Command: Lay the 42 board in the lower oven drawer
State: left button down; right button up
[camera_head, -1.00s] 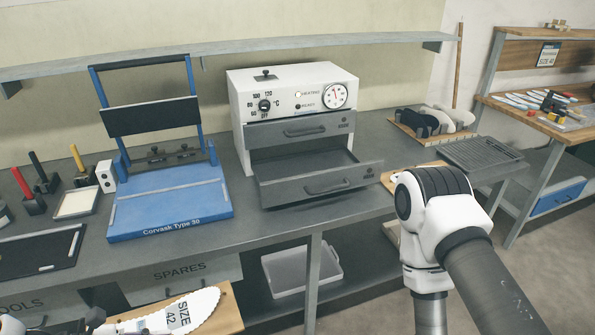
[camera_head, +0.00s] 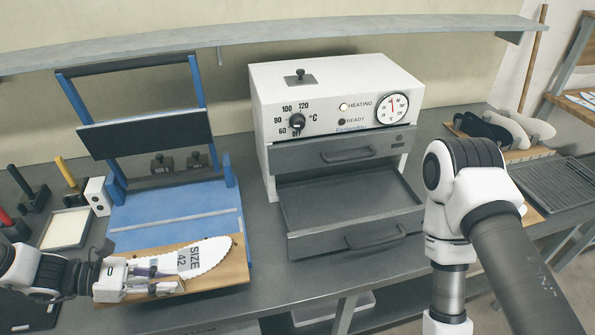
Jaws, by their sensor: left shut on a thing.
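My left gripper (camera_head: 160,277) comes in from the left and is shut on the 42 board (camera_head: 228,274), a brown wooden board. A white insole shape marked SIZE 42 (camera_head: 203,254) lies on the board. The board is held in front of the blue press, left of the oven. The white oven (camera_head: 335,103) stands on the bench. Its lower drawer (camera_head: 350,205) is pulled out and looks empty; its upper drawer (camera_head: 345,149) is shut. My right arm shows at the right, but its gripper is not in view.
The blue press (camera_head: 170,208) stands left of the oven with its frame raised. A grey shelf (camera_head: 300,38) runs above the oven. Right of the oven lie shoe forms (camera_head: 520,127) and a dark ribbed tray (camera_head: 555,185). My right arm is close to the drawer's right side.

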aim_at(351, 202)
jog(key=i+l, duration=0.5)
jog(key=l, duration=0.25)
jog(key=l+z, duration=0.1)
jog(key=l, duration=0.25)
jog(key=i+l+z, duration=0.1)
jog(key=l, duration=0.25)
jog(key=i, duration=0.05)
